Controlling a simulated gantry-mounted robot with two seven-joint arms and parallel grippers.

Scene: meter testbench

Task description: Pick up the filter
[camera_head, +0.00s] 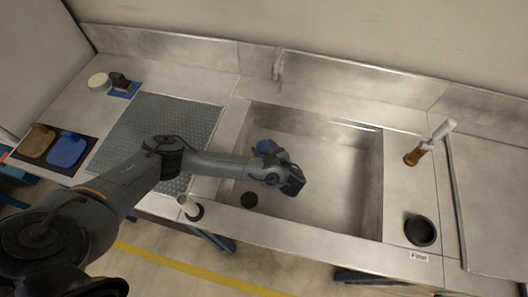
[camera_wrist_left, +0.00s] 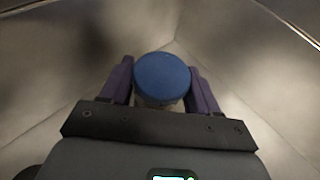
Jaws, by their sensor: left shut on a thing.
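The filter (camera_wrist_left: 162,75) shows in the left wrist view as a round blue top over a paler body. It sits between the two purple fingers of my left gripper (camera_wrist_left: 162,92), which is shut on it. In the head view the blue top of the filter (camera_head: 264,146) shows just past my left gripper (camera_head: 272,153), inside the left part of the sink. My wrist hides most of the filter's body there. I cannot tell whether its lower end touches the sink floor. My right gripper is not in view.
A steel sink (camera_head: 340,180) has a dark drain (camera_head: 249,200) and a faucet (camera_head: 278,65) behind. Right of it stand a brown-and-white upright item (camera_head: 430,143) and a black round holder (camera_head: 420,230) by a "Filter" label (camera_head: 419,256). A white cylinder (camera_head: 188,207) stands at front left.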

